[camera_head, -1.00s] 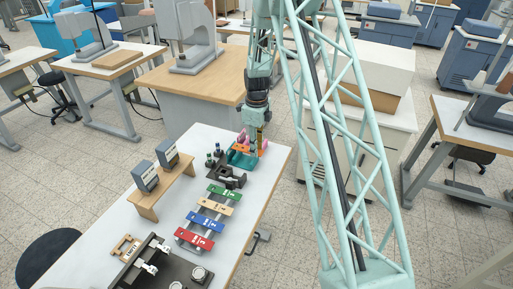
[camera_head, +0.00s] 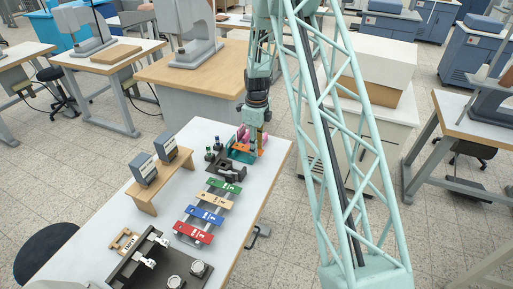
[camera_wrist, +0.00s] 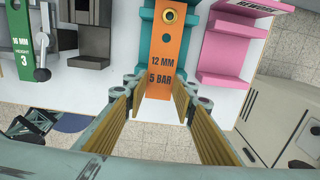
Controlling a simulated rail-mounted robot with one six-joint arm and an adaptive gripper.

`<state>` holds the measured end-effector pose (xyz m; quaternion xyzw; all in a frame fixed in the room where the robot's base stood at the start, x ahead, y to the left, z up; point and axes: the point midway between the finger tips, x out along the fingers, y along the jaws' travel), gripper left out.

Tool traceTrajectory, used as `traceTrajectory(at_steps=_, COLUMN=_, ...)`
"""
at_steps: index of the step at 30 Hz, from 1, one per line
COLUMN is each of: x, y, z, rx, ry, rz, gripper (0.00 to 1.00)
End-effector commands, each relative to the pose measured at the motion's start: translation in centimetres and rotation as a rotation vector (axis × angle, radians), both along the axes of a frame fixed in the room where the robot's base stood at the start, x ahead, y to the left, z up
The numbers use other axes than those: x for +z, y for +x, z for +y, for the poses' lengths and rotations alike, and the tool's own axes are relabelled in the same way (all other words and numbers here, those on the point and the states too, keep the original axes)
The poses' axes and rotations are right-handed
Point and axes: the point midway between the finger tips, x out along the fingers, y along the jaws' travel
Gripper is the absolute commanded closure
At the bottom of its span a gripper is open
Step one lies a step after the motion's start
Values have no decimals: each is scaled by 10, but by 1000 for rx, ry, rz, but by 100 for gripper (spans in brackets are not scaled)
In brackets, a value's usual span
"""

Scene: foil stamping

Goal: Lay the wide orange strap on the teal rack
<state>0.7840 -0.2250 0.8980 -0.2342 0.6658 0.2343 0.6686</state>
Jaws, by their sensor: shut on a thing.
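The wide orange strap (camera_wrist: 164,50), marked "12 MM 5 BAR", runs up the middle of the wrist view. Its near end is between the two fingers of my gripper (camera_wrist: 160,88), which is shut on it. The far part of the strap, with a brass-ringed hole, is over the teal rack (camera_wrist: 144,38); I cannot tell whether it touches. In the head view the strap (camera_head: 244,152) shows as an orange patch under my gripper (camera_head: 259,138), at the far end of the white table. My gripper hides part of the rack there.
A pink rack (camera_wrist: 230,50) stands right of the teal rack. A dark fixture (camera_wrist: 88,42) and a green strap (camera_wrist: 22,35) are left. Coloured straps, including a blue one (camera_head: 205,215), lie on rails nearer on the table. Floor shows beyond the table edge.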

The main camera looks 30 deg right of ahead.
Motion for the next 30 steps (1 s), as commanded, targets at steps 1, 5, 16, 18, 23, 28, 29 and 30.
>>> traceTrajectory(at_steps=1, x=0, y=0, z=0, rx=0, ry=0, rz=0, gripper=84)
traceTrajectory(at_steps=5, x=0, y=0, z=0, rx=0, ry=0, rz=0, gripper=84)
traceTrajectory(at_steps=16, x=0, y=0, z=0, rx=0, ry=0, rz=0, gripper=60)
traceTrajectory(at_steps=18, x=0, y=0, z=0, rx=0, ry=0, rz=0, gripper=60)
traceTrajectory(at_steps=23, x=0, y=0, z=0, rx=0, ry=0, rz=0, gripper=60)
traceTrajectory(at_steps=28, x=4, y=0, z=0, rx=0, ry=-1, rz=-1, gripper=60)
traceTrajectory(at_steps=29, x=6, y=0, z=0, rx=0, ry=-1, rz=-1, gripper=60)
traceTrajectory(at_steps=30, x=8, y=0, z=0, rx=0, ry=0, rz=-1, gripper=60)
